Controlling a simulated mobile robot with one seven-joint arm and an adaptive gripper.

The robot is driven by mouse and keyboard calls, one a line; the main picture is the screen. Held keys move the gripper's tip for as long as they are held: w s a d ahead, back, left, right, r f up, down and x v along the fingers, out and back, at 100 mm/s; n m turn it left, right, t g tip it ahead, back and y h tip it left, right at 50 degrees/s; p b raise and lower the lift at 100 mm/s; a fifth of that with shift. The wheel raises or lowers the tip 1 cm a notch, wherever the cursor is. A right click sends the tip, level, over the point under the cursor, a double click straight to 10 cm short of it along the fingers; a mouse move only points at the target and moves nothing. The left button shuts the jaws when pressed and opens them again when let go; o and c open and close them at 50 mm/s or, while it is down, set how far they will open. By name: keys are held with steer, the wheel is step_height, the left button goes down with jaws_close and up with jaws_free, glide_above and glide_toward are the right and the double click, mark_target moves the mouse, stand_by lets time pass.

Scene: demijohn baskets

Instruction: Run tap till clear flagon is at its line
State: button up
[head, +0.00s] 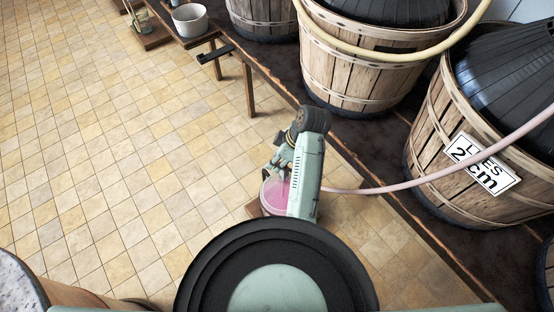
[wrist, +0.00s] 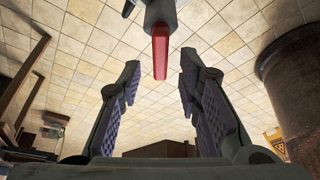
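The clear flagon (head: 272,197), with pink liquid in it, stands low on the floor side of the bench in the head view, partly hidden by my arm. Its line cannot be made out. My gripper (head: 285,156) is just above it. In the wrist view my gripper (wrist: 160,84) is open, its two padded fingers wide apart. A grey tap (wrist: 160,14) with a red lever (wrist: 160,52) shows beyond them. The lever's end appears between the fingertips, with a gap on both sides. Whether liquid is running cannot be told.
A pink hose (head: 425,180) runs from the right to the flagon. A basketed demijohn (head: 440,150) labelled "LEES 2 cm" and others stand along the dark bench. A yellow hose (head: 385,55) crosses one. A white pot (head: 190,21) stands at the back. Tiled floor (head: 110,150) at left is clear.

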jaws_close()
stand_by(0.3)
stand_by(0.5)
steer(key=m+p, duration=0.2)
steer(key=m+t+p, duration=0.1)
steer(key=shift+w+d+r+m+h, duration=0.1)
steer(key=shift+w+r+m+h, duration=0.1)
steer(key=shift+w+m+h, duration=0.15)
steer(key=shift+w+d+f+m+t+h+p, duration=0.15)
steer(key=shift+m+t+h+p, duration=0.1)
steer(key=shift+m+p, duration=0.35)
steer(key=shift+w+d+r+m+t+h+p, duration=0.1)
steer(key=shift+m+t+p, duration=0.1)
steer(key=shift+m+p, duration=0.45)
steer(key=shift+w+d+f+m+t+h+p, duration=0.15)
steer(key=shift+m+t+h+p, duration=0.1)
steer(key=shift+m+p, duration=0.35)
steer(key=shift+s, duration=0.1)
jaws_free()
